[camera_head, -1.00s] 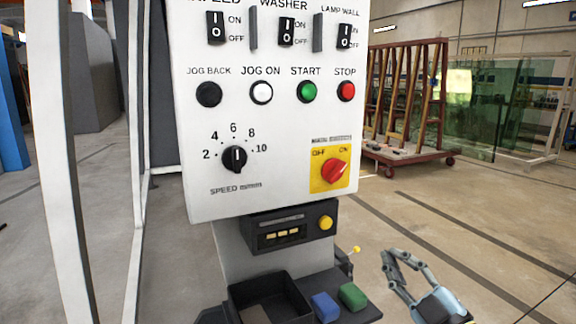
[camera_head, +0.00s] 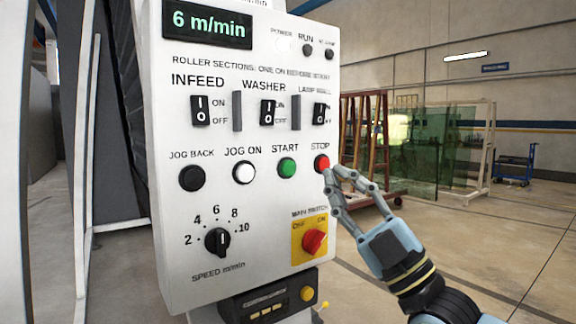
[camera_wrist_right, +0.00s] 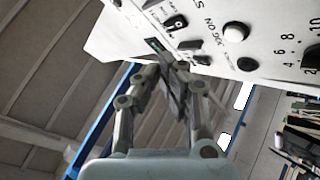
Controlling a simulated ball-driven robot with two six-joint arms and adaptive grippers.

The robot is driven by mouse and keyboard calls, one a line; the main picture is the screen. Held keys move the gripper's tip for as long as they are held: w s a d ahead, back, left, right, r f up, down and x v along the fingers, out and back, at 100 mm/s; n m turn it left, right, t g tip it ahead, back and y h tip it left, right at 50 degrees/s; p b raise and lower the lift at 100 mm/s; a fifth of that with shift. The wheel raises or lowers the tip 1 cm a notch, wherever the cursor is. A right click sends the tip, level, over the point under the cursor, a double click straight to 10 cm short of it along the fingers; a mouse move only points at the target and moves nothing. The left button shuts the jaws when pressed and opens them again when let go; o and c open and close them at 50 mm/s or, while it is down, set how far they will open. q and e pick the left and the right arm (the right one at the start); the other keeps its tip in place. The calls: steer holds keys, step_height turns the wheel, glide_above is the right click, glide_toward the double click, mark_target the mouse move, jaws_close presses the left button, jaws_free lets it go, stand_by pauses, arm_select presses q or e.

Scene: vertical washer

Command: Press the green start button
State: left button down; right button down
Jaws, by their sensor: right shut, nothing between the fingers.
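The green start button (camera_head: 287,168) is on the white control panel (camera_head: 180,270), under the START label, between the white JOG ON button (camera_head: 244,172) and the red STOP button (camera_head: 321,163). My right gripper (camera_head: 331,176) is shut and empty. In the head view its fingertips are just right of and slightly below the STOP button, to the right of the green button. I cannot tell whether they touch the panel. In the wrist view the closed fingertips (camera_wrist_right: 168,75) are by the panel edge, and I cannot make out the green button there. My left gripper is not in view.
The black JOG BACK button (camera_head: 192,178), the speed knob (camera_head: 217,242) and the red main switch (camera_head: 314,241) are on the same panel. Rocker switches (camera_head: 267,111) are above the buttons. Open floor lies right of the panel, with a glass rack (camera_head: 372,150) behind.

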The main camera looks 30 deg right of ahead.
mark_target(288, 168)
steer(key=shift+w+a+f+b, duration=0.1)
steer(key=shift+w+a+b, duration=0.1)
steer(key=shift+w+b, duration=1.85)
steer(key=shift+w+a+b, duration=0.2)
steer(key=shift+w+b, duration=1.45)
steer(key=shift+w, duration=0.8)
steer(key=shift+w, duration=0.1)
steer(key=shift+w, duration=0.3)
steer(key=shift+w+b, duration=0.5)
steer(key=shift+b, duration=0.1)
steer(key=shift+s, duration=0.1)
steer(key=shift+s+p, duration=0.8)
steer(key=shift+s, duration=0.05)
